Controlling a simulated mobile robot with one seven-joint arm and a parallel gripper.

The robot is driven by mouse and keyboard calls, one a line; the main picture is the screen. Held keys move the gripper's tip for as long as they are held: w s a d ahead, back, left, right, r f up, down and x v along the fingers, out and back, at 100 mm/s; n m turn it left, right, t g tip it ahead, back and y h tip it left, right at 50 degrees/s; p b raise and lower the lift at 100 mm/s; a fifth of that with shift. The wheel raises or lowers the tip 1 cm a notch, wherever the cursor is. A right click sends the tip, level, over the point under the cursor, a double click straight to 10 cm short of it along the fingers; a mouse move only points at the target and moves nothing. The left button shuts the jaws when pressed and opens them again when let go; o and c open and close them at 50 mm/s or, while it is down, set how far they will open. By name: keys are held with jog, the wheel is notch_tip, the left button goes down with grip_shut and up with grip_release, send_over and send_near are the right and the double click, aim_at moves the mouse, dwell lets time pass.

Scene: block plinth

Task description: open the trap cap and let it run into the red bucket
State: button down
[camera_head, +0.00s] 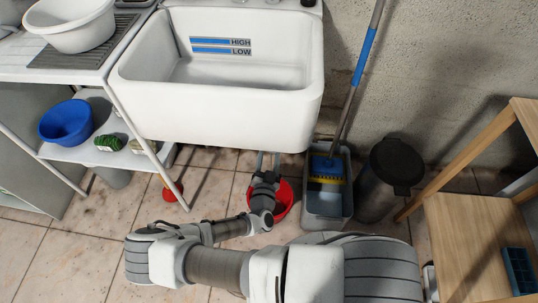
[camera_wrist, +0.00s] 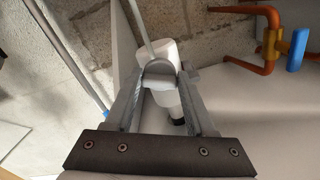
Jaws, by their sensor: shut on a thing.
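The red bucket (camera_head: 284,203) stands on the floor under the front of the sink, partly hidden by my arm. My gripper (camera_head: 267,156) reaches up above the bucket to the sink's underside, where the sink hides what it holds. In the wrist view my gripper (camera_wrist: 162,78) is shut on the rounded grey trap cap (camera_wrist: 158,69). The white trap (camera_wrist: 168,98) shows behind and below the cap. A thin pale streak runs from the cap to the top edge; I cannot tell whether it is water or a rod.
The white sink (camera_head: 215,110) hangs above my gripper. A grey bucket (camera_head: 327,208) with a mop (camera_head: 364,58) and a dark bin (camera_head: 375,190) stand right. Copper pipes (camera_wrist: 270,35) with a blue handle run at upper right.

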jog(key=shift+d+n+b, duration=0.1)
jog(key=shift+n+b, duration=0.2)
jog(key=shift+n, duration=1.3)
jog(key=shift+c, duration=1.2)
grip_release()
